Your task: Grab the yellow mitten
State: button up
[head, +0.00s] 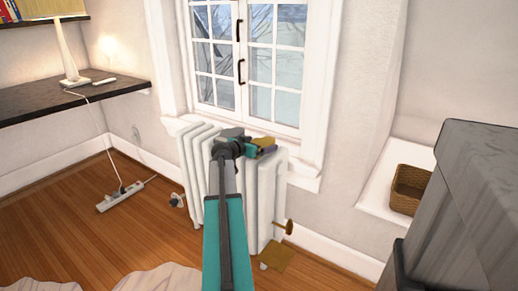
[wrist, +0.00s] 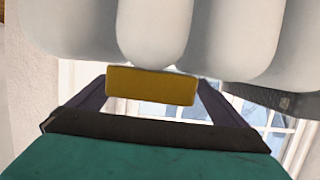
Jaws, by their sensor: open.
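The yellow mitten (head: 264,142) lies on top of the white radiator under the window. In the wrist view it appears as a flat mustard-yellow block (wrist: 150,86) between my two dark fingers, close to the white radiator columns. My gripper (head: 265,149) is at the radiator top, open, with the mitten between its fingers. In the wrist view a narrow gap seems to show beside each finger (wrist: 152,88). Contact with either finger cannot be made out.
The radiator (head: 264,205) stands below the window (head: 248,50). A dark grey item (head: 231,132) lies on its top, left of the mitten. A brass valve (head: 289,227) sticks out low at the right. A wicker basket (head: 409,189) is in the right alcove.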

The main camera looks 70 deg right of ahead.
aim_at(260, 144)
jog(key=c, duration=1.1)
jog(key=shift+r, duration=0.15)
jog(key=shift+c, duration=0.2)
jog(key=shift+r+p, duration=0.45)
jog(key=shift+r, duration=0.95)
jog(key=shift+s+a+r, duration=0.1)
jog(key=shift+r, duration=0.25)
jog(key=s+a+r, duration=0.1)
jog(key=s+a, duration=0.8)
jog(key=s, duration=0.3)
jog(key=shift+s+a, duration=0.25)
jog(key=shift+a, duration=0.1)
jog(key=shift+r, duration=0.1)
